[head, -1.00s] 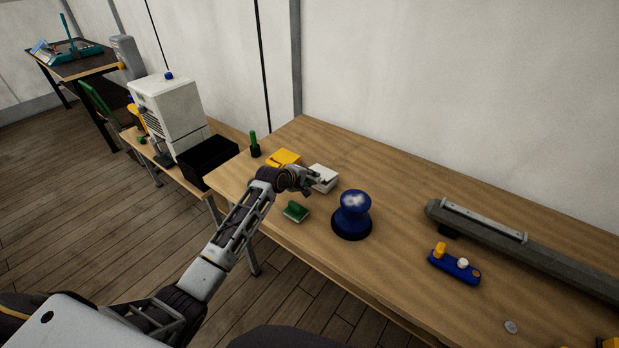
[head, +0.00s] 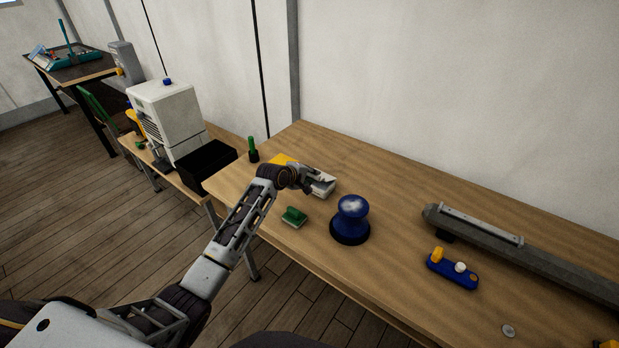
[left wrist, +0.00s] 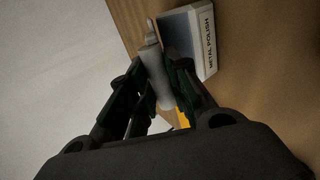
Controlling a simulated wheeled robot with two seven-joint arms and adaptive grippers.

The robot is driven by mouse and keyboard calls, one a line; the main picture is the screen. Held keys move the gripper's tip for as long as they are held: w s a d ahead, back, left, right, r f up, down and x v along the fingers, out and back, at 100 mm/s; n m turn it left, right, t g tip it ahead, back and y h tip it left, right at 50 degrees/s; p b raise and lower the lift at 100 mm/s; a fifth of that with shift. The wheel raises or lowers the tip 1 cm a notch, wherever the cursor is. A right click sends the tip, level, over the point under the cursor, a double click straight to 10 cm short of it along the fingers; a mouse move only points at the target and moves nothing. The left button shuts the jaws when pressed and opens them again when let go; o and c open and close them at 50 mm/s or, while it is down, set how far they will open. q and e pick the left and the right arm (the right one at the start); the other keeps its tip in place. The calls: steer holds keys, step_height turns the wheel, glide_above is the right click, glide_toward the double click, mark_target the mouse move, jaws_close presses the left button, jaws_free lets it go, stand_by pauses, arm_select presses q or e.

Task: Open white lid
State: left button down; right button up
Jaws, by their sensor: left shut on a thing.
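The white box (head: 323,189) sits on the wooden table beside a yellow block, partly covered by my left gripper (head: 311,181). In the left wrist view the box (left wrist: 205,50) bears the label METAL POLISH, and a dark area shows on its upper side. How the lid joins the box is hidden by the fingers. My right gripper is not in view.
The yellow block (head: 282,160) is just behind my gripper. A green-topped bottle (head: 252,148) stands at the table's left end. A long grey spar (head: 520,250) lies at right.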

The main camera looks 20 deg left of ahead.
arm_select(q)
steer(key=shift+w+d+r, duration=0.15)
steer(key=shift+w+r, duration=0.3)
steer(key=shift+r, duration=0.15)
steer(key=shift+w+d+r, duration=0.15)
steer(key=shift+w+r, duration=0.3)
steer(key=shift+r, duration=0.1)
steer(key=shift+w+d+r, duration=0.25)
steer(key=shift+w+r, duration=0.2)
steer(key=shift+w, duration=0.15)
steer(key=shift+w+d+r, duration=0.2)
steer(key=shift+w+r, duration=0.25)
steer(key=shift+w, duration=0.2)
steer(key=shift+w+d+r, duration=0.25)
steer(key=shift+w, duration=0.35)
steer(key=shift+w+d+r, duration=0.2)
steer(key=shift+w+r, duration=0.05)
steer(key=shift+w, duration=0.35)
